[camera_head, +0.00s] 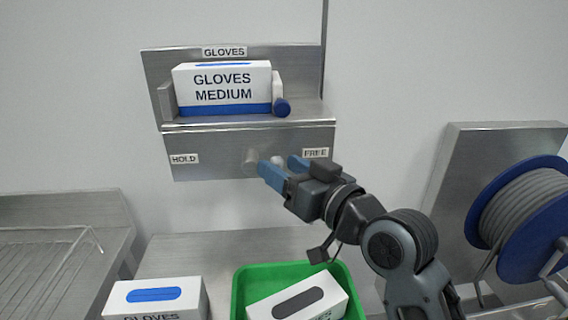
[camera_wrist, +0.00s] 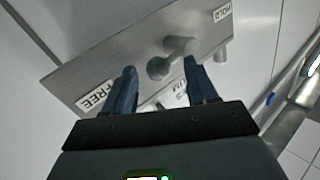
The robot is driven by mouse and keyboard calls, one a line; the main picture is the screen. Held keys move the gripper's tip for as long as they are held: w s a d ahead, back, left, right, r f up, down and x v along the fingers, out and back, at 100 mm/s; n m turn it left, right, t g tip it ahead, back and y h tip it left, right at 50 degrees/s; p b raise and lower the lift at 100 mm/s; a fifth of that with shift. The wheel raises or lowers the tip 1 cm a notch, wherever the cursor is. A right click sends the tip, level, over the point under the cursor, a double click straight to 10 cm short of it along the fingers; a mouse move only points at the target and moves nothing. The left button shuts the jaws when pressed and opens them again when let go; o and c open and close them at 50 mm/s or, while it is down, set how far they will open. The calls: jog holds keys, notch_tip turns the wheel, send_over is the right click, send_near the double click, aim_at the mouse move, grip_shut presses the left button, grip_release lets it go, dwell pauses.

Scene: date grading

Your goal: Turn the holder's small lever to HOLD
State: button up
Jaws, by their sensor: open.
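The holder's steel front panel (camera_head: 215,168) carries a HOLD label (camera_head: 184,159) at left and a FREE label (camera_head: 315,153) at right. The small grey lever has its hub at about the panel's middle, and its rounded knob (camera_head: 277,158) points toward FREE. The wrist view also shows the knob (camera_wrist: 158,69) and panel (camera_wrist: 100,77). In the wrist view the fingers (camera_wrist: 160,68) stand on either side of the knob.
A GLOVES MEDIUM box (camera_head: 222,88) sits on the shelf above, beside a blue round knob (camera_head: 282,107). Below are a green bin (camera_head: 240,290) with a box inside and another glove box (camera_head: 185,290). A blue hose reel (camera_head: 520,215) is at right.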

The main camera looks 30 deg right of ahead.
jog(key=shift+w, duration=0.25)
jog(key=c, duration=1)
jog(key=shift+o, duration=0.2)
